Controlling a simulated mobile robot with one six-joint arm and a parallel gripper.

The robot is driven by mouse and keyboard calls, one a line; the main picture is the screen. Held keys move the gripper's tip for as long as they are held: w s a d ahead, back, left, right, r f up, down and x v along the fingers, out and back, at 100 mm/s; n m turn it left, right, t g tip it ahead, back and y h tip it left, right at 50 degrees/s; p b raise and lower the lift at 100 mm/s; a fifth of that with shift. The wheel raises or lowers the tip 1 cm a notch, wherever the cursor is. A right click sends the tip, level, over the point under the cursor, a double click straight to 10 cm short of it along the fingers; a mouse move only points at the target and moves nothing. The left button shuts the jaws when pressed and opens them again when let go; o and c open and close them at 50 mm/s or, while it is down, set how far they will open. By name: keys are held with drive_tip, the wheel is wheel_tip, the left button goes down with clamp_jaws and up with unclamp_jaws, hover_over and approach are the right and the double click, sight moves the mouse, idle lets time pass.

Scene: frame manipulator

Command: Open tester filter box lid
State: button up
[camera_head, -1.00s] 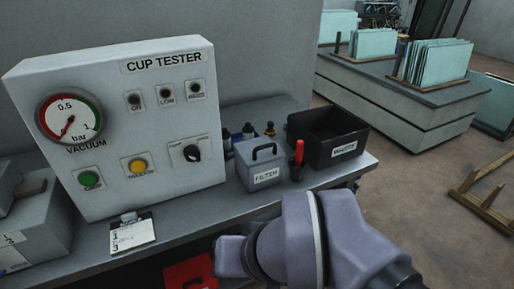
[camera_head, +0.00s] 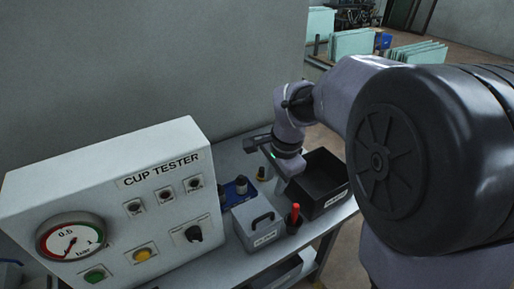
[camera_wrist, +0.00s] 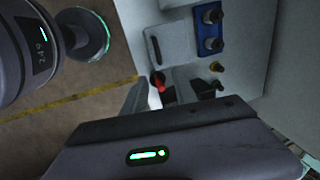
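The grey filter box (camera_head: 258,229) stands on the bench to the right of the cup tester, with its lid shut. My gripper (camera_head: 290,168) is above the bench, behind and to the right of the box, near the black waste bin, apart from the handle. In the wrist view its two fingers (camera_wrist: 160,95) are spread with nothing held between them.
A red-handled tool (camera_head: 295,214) stands upright beside the box. The black waste bin (camera_head: 325,205) is to its right. The cup tester (camera_head: 115,205) is at left.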

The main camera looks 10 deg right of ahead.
sight(265, 216)
drive_tip(key=f+b, duration=0.1)
drive_tip(key=f, duration=0.4)
drive_tip(key=w+a+f+b, duration=0.1)
drive_tip(key=f+b, duration=0.1)
drive_tip(key=f, duration=0.4)
drive_tip(key=w+f+b, duration=0.1)
drive_tip(key=f, duration=0.4)
drive_tip(key=shift+w+a+f, duration=0.25)
drive_tip(key=shift+f, duration=0.1)
clamp_jaws()
idle(0.3)
